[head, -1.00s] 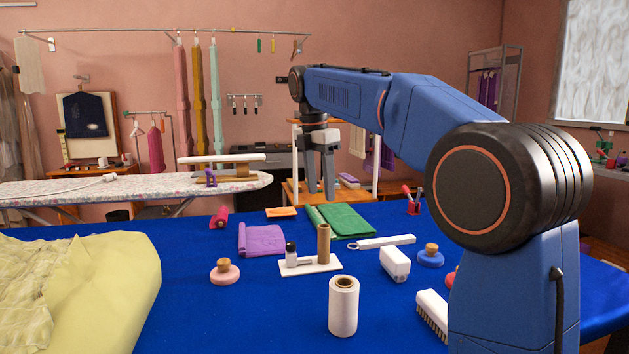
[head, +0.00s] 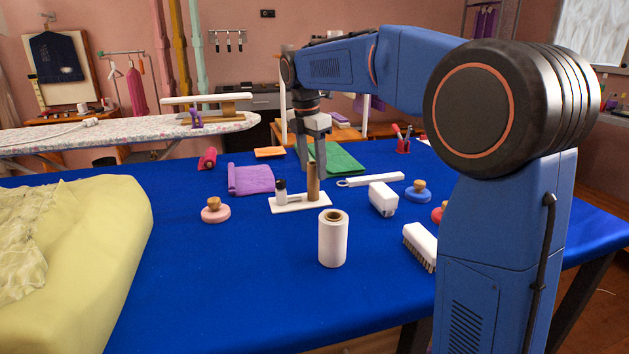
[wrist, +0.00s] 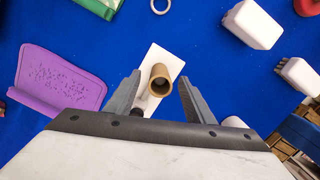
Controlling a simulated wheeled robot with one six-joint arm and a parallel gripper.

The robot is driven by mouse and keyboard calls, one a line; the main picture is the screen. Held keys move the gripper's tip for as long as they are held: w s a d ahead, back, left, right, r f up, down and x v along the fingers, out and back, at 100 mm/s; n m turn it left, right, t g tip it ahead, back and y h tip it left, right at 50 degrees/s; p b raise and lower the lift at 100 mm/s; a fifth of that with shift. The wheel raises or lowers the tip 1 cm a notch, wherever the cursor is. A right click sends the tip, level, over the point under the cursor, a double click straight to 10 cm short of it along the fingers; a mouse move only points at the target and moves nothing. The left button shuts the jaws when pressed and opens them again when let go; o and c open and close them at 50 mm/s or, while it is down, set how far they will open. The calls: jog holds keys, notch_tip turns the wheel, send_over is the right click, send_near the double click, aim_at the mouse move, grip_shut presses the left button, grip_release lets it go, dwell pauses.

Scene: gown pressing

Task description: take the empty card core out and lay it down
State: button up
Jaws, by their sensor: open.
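The empty card core (head: 313,184) is a brown hollow tube standing upright on a white stand (head: 287,206) on the blue table. A small bottle with a dark cap (head: 281,192) stands on the same stand, left of the core. My gripper (head: 312,167) points down at the core's top. In the wrist view my gripper (wrist: 160,81) is open, with one finger on each side of the core's open round end (wrist: 160,80). Neither finger visibly touches it.
A white roll (head: 333,243) stands in front of the stand. A purple cloth (head: 251,179) lies left and a green cloth (head: 341,158) behind. A white block (head: 383,199) and brush (head: 420,245) are right.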

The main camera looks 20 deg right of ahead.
aim_at(315, 179)
jog(key=shift+w+d+f, duration=0.1)
jog(key=shift+d+f, duration=0.05)
jog(key=shift+f, duration=1.05)
jog(key=shift+d+f, duration=0.1)
jog(key=shift+f, duration=1.1)
grip_shut()
jog(key=shift+r, duration=1.55)
jog(key=shift+r, duration=2.95)
jog(key=shift+r, duration=0.8)
